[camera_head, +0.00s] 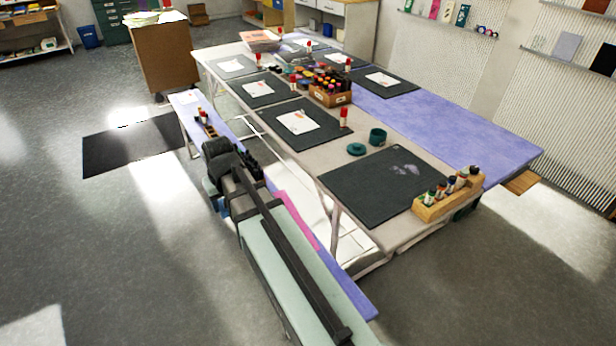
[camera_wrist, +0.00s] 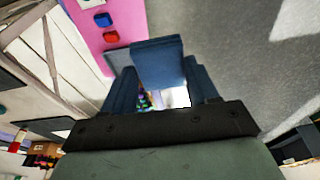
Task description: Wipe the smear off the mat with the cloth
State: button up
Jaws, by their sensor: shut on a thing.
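The dark mat (camera_head: 372,186) lies at the near right end of the long table. A pale, purplish-grey smear (camera_head: 405,169) shows on its right half. My gripper (camera_wrist: 160,92) is shut on a blue cloth (camera_wrist: 158,62), which fills the space between and around the fingers in the wrist view. The fingertips are largely hidden by the cloth. In the head view a bit of blue (camera_head: 211,188) shows beside my wrist, low at the table's left side and well away from the smeared mat.
A wooden box of bottles (camera_head: 447,194) stands at the mat's right edge. A teal pot (camera_head: 377,136) and teal lid (camera_head: 356,149) stand behind it. A low bench (camera_head: 352,293) with a pink sheet (camera_head: 296,217) runs along the left side. Other mats hold papers and red-capped bottles.

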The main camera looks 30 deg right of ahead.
jog(key=s+d+f+m, duration=0.1)
jog(key=s+d+m, duration=0.2)
jog(key=d, duration=1.7)
jog(key=s+d+f+m+h, duration=0.1)
jog(key=s+d+m, duration=0.3)
jog(key=d, duration=1.6)
jog(key=s+d+f+m+g+h, duration=0.1)
jog(key=s+d+m, duration=0.2)
jog(key=s+d, duration=0.6)
jog(key=shift+s+d+m, duration=0.15)
jog(key=shift+d+m, duration=0.05)
jog(key=shift+d, duration=2.8)
jog(key=shift+s+d+m, duration=0.1)
jog(key=shift+d+m, duration=0.1)
jog(key=shift+d, duration=3.9)
jog(key=w+d, duration=0.1)
jog(key=d, duration=0.1)
jog(key=w+d, duration=0.1)
jog(key=shift+w+d, duration=0.35)
jog(key=shift+d, duration=0.05)
jog(key=shift+w+d+m, duration=0.25)
jog(key=shift+d+m, duration=0.05)
jog(key=shift+d, duration=0.05)
jog(key=shift+s+a+x, duration=0.15)
jog(key=shift+x, duration=0.85)
jog(key=shift+s+a+x, duration=0.15)
jog(key=shift+a+x, duration=0.05)
jog(key=shift+x, duration=0.8)
jog(key=shift+f, duration=0.5)
jog(key=shift+w, duration=0.15)
